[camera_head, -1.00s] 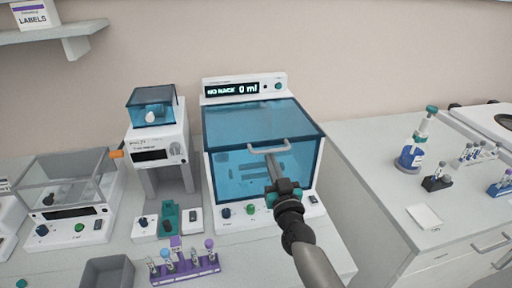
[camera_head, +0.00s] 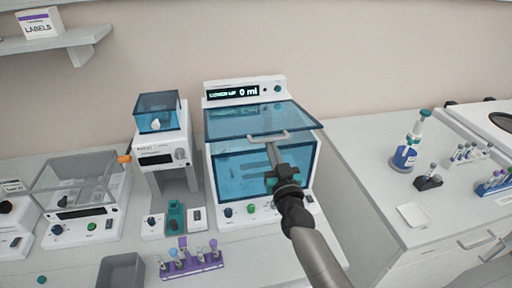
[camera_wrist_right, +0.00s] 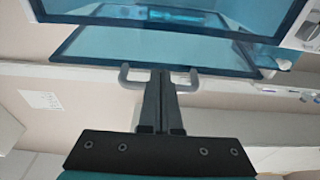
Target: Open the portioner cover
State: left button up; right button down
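The portioner (camera_head: 222,182) is a white machine with a display and a blue transparent cover (camera_head: 260,118). The cover is partly raised: its front edge stands out above the front opening, with its hinge side at the back. A grey handle (camera_head: 287,138) sits on the cover's front edge. My right gripper (camera_head: 271,147) reaches up from below, its fingers close together on the handle bar. In the right wrist view the fingers (camera_wrist_right: 160,78) meet the middle of the handle (camera_wrist_right: 126,76), below the cover (camera_wrist_right: 100,46). My left gripper is not in view.
A smaller device (camera_head: 158,152) with a blue box on top stands left of the portioner. A purple tube rack (camera_head: 192,266) and a grey bin (camera_head: 121,271) are at the front.

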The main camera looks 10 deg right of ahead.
jog(key=shift+r, duration=0.15)
jog(key=w+r+p, duration=0.3)
jog(key=r+p, duration=0.2)
jog(key=r, duration=0.1)
jog(key=shift+r, duration=0.4)
dwell(0.4)
jog(key=shift+w, duration=0.1)
